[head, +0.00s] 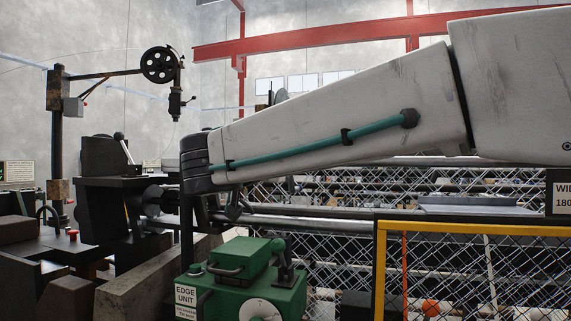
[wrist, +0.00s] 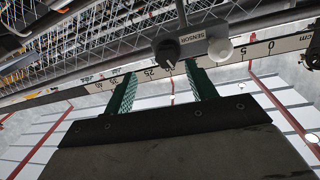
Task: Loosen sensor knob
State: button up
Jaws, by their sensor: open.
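In the wrist view a grey block labelled SENSOR (wrist: 192,38) sits on a rail with a printed cm scale. A dark round knob (wrist: 167,50) is at its left end, and a pale round part (wrist: 220,48) is at its right end. My gripper (wrist: 161,70) has two green ridged fingers spread apart, with nothing between them. The dark knob lies just beyond the fingertips, in line with the gap. I cannot tell whether a finger touches it. In the head view my arm reaches leftward. The sensor and knob cannot be made out there.
The scale strip (wrist: 262,50) runs across just beyond my fingers. In the head view a green EDGE UNIT machine (head: 235,278) stands below my wrist. Dark machinery (head: 105,210) fills the left. A yellow-framed mesh guard (head: 380,270) stands at lower right, with chain-link mesh behind.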

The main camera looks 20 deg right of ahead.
jog(key=shift+t, duration=0.3)
jog(key=x, duration=0.8)
jog(key=shift+w+a+r, duration=0.25)
jog(key=shift+w+r, duration=0.1)
jog(key=shift+r, duration=0.05)
jog(key=c, duration=1)
